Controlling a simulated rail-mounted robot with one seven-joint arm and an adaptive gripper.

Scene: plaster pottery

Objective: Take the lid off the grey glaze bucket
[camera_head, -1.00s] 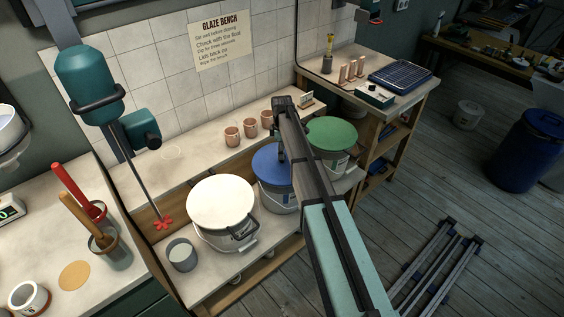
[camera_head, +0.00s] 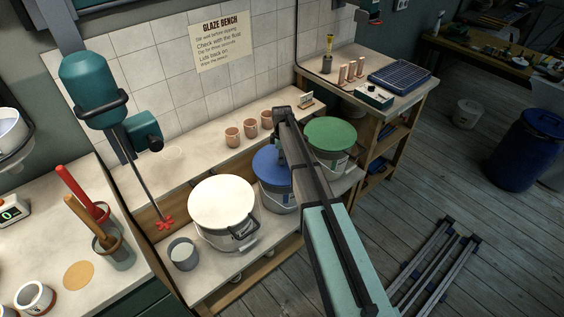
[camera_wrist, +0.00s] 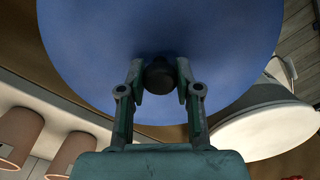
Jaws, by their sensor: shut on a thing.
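Three lidded buckets stand in a row on the glaze bench's lower shelf. One has a white lid (camera_head: 221,203), the middle one a blue lid (camera_head: 268,166), the right one a green lid (camera_head: 330,134). No grey lid shows, and I cannot tell which bucket holds grey glaze. In the wrist view my gripper (camera_wrist: 160,80) is shut on the dark knob (camera_wrist: 158,74) of the blue lid. In the head view the blue lid sits at its bucket's top (camera_head: 282,200); my arm hides its right part. I cannot see a gap under it.
The white lid (camera_wrist: 258,130) lies close beside the blue one. Pink cups (camera_head: 233,137) stand on the ledge behind the buckets. A grey cup (camera_head: 183,253) stands left of the white-lidded bucket. A mixer with a red paddle (camera_head: 165,223) hangs nearby. The floor (camera_head: 420,190) at right is mostly clear.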

